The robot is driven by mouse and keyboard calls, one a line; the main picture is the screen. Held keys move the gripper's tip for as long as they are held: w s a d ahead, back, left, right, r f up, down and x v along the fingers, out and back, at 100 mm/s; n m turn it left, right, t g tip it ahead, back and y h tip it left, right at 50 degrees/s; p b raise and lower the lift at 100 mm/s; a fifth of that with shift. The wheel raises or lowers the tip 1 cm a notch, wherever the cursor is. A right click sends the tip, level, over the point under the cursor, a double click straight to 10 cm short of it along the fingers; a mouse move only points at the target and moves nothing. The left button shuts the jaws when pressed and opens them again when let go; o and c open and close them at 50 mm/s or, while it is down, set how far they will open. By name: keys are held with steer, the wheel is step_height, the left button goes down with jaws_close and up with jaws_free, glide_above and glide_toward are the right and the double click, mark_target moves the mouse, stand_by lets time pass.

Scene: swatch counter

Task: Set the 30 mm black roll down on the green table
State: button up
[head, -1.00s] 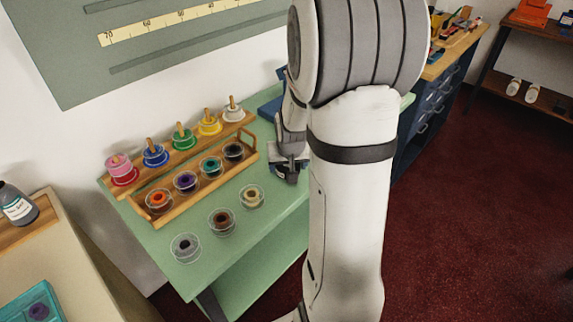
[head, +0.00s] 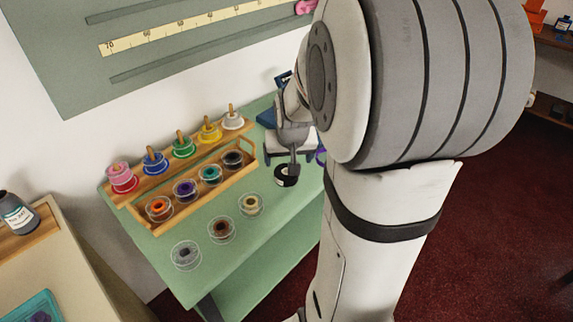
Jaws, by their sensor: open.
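The black roll (head: 286,176) shows as a dark ring with a pale centre at the right part of the green table (head: 255,228). It seems to rest on the table top. My gripper (head: 291,160) is open, just behind and above the roll. One finger overlaps the roll's upper edge in the picture, so I cannot tell whether they touch. My arm covers the table's right end.
A wooden rack (head: 205,190) holds several spools and round pots at the back left. Three clear pots, one of them (head: 221,229), stand in front of it. A purple ring (head: 320,156) and blue object (head: 268,115) are near my gripper.

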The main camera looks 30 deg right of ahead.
steer(key=s+a+r+n+g, duration=0.1)
steer(key=s+a+r+n, duration=0.1)
steer(key=s+a, duration=0.4)
steer(key=s+a+r+n+g+y, duration=0.1)
steer(key=s+a+r+n, duration=0.1)
steer(key=s+a, duration=0.5)
steer(key=shift+s+a+r+y, duration=0.3)
steer(key=shift+s, duration=0.75)
